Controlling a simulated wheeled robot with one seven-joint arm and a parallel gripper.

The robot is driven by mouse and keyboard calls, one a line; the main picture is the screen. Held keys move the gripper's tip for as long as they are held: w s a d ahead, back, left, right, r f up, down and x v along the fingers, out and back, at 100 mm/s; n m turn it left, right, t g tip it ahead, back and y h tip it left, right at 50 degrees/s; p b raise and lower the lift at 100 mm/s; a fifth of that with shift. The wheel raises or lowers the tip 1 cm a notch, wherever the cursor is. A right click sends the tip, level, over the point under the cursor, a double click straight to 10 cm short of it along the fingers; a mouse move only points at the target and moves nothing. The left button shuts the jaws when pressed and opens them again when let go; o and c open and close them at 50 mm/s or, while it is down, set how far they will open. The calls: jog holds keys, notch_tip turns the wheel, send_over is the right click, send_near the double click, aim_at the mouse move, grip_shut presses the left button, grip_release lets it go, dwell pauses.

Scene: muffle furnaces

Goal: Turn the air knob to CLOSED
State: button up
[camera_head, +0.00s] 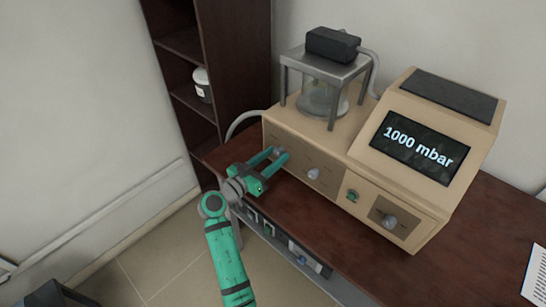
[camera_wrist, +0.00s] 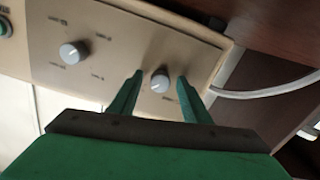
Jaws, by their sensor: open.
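A beige instrument (camera_head: 335,150) stands on the table with several grey knobs on its front. My green gripper (camera_head: 277,156) is at the leftmost knob, with its fingers pointing at the panel. In the wrist view the open fingers (camera_wrist: 160,78) lie on either side of this small round knob (camera_wrist: 159,80), with gaps visible on both sides. A white mark shows on the knob face. A second knob (camera_head: 313,173) is to its right, and it also shows in the wrist view (camera_wrist: 73,52). The panel labels are too small to read, so I cannot tell which knob is the air knob.
The instrument's screen (camera_head: 419,146) reads 1000 mbar. A green button (camera_head: 352,195) and another knob (camera_head: 389,222) are farther right. A metal frame over a glass vessel (camera_head: 323,95) stands on top. A pale hose (camera_head: 243,121) leaves the left side, near a dark shelf (camera_head: 215,60).

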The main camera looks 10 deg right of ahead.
jog(key=c, duration=1)
jog(key=shift+c, duration=0.2)
jog(key=shift+n, duration=0.3)
jog(key=n, duration=0.3)
jog(key=shift+n, duration=0.3)
jog(key=n, duration=0.4)
jog(key=shift+r+n, duration=0.1)
jog(key=shift+n, duration=0.2)
jog(key=n, duration=0.4)
jog(key=shift+s, duration=0.1)
jog(key=shift+r+n, duration=0.1)
jog(key=shift+n, duration=2.4)
